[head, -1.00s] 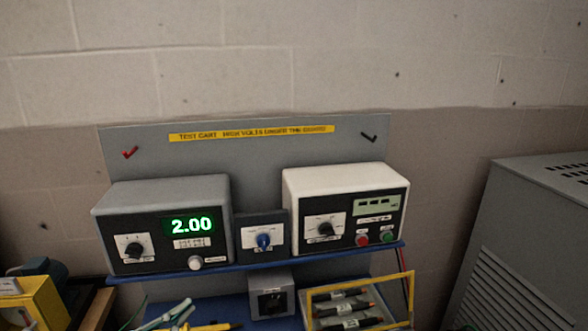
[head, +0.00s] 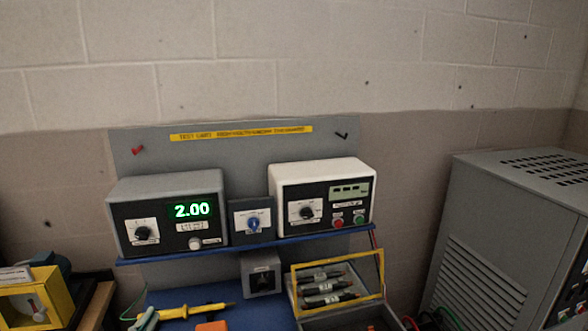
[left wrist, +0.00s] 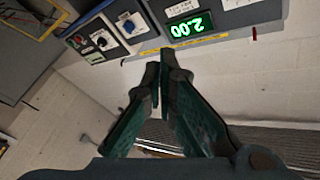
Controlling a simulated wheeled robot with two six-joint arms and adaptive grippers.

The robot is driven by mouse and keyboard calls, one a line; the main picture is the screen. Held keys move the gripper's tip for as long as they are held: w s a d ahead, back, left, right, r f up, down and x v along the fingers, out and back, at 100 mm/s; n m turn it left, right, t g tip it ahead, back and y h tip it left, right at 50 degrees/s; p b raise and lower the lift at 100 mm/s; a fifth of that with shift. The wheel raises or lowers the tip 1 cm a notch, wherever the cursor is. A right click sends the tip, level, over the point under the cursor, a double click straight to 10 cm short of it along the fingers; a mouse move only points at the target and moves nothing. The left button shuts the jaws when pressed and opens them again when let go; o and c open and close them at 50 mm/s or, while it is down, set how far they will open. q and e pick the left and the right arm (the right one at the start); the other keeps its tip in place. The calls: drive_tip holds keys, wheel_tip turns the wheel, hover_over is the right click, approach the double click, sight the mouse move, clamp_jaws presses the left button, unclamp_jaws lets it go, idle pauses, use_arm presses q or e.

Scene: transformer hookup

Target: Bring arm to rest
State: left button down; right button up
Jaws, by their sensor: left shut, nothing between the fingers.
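My left gripper (left wrist: 161,75) shows in the left wrist view, with its dark green fingers brought together at the tips and nothing between them. The wrist camera sees the test cart upside down, with the instrument panels beyond the fingertips and bare wall around them. I cannot clearly make out either gripper in the head view. My right gripper is in neither view.
The test cart holds a grey meter (head: 168,213) reading 2.00 and a white instrument (head: 320,198) on a blue shelf. Below are a yellow-framed box (head: 338,280) and a yellow probe (head: 185,312). A grey vented cabinet (head: 520,225) stands at right.

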use_arm(q)
drive_tip(key=s+a+f+n+g+y, duration=0.3)
drive_tip(key=s+f+n+g+y, duration=0.15)
drive_tip(key=f, duration=0.25)
drive_tip(key=s+a+f+n+g+y, duration=0.3)
drive_tip(key=s+f+n+y, duration=0.2)
drive_tip(key=f, duration=0.2)
drive_tip(key=s+d+f+m+g+h, duration=0.1)
drive_tip(key=s+d+f+g, duration=0.2)
drive_tip(key=s, duration=0.2)
drive_tip(key=s+d+f+g+h, duration=0.2)
drive_tip(key=s+d+f+g, duration=0.1)
drive_tip(key=s, duration=0.3)
drive_tip(key=s+d+f+m+g+h, duration=0.1)
drive_tip(key=s+d+f+g, duration=0.2)
drive_tip(key=s, duration=0.2)
wheel_tip(320, 180, down, 24)
drive_tip(key=s+a+b, duration=0.2)
drive_tip(key=a, duration=0.1)
drive_tip(key=s+f+n+g+b, duration=0.1)
drive_tip(key=s+f+g, duration=0.1)
drive_tip(key=s+f, duration=1)
drive_tip(key=shift+s, duration=0.75)
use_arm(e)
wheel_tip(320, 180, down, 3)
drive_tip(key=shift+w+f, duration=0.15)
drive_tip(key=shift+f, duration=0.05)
